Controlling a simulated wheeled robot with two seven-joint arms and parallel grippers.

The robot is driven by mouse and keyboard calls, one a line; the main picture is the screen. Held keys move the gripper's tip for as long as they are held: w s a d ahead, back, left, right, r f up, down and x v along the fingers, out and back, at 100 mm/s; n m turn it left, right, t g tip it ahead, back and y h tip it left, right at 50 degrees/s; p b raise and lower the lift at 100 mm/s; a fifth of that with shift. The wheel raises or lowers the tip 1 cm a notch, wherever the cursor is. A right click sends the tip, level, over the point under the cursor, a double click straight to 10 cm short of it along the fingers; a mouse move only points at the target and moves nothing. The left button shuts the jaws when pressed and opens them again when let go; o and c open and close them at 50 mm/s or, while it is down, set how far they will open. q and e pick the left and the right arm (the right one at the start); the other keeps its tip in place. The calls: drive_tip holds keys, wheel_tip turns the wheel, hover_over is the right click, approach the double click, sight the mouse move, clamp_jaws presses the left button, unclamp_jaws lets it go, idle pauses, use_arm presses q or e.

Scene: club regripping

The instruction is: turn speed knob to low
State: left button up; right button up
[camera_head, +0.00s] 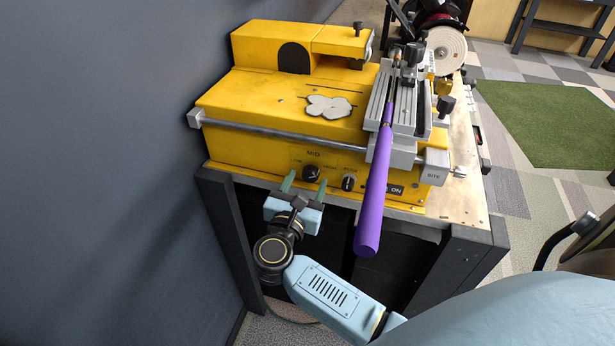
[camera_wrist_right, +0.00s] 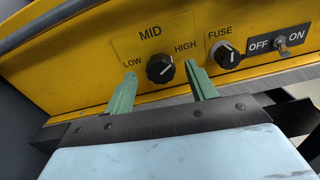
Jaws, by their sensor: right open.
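The speed knob (camera_wrist_right: 160,68) is a round black knob with a white pointer line, on the yellow machine's front panel, between the printed words LOW and HIGH and under MID. Its pointer is tilted up to the right in the right wrist view. The knob also shows in the head view (camera_head: 311,173). My right gripper (camera_wrist_right: 163,84) is open, its two green fingers on either side of the knob, with a gap on both sides. It also shows in the head view (camera_head: 305,186). I cannot tell whether the fingertips reach the panel. My left gripper is not in view.
A second black knob marked FUSE (camera_wrist_right: 227,54) and an OFF/ON toggle switch (camera_wrist_right: 282,48) sit right of the speed knob. A club with a purple grip (camera_head: 373,200) is clamped on the yellow machine (camera_head: 270,100) and juts out over the front edge, right of my gripper.

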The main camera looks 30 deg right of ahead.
drive_tip(key=shift+x, duration=0.8)
drive_tip(key=c, duration=1)
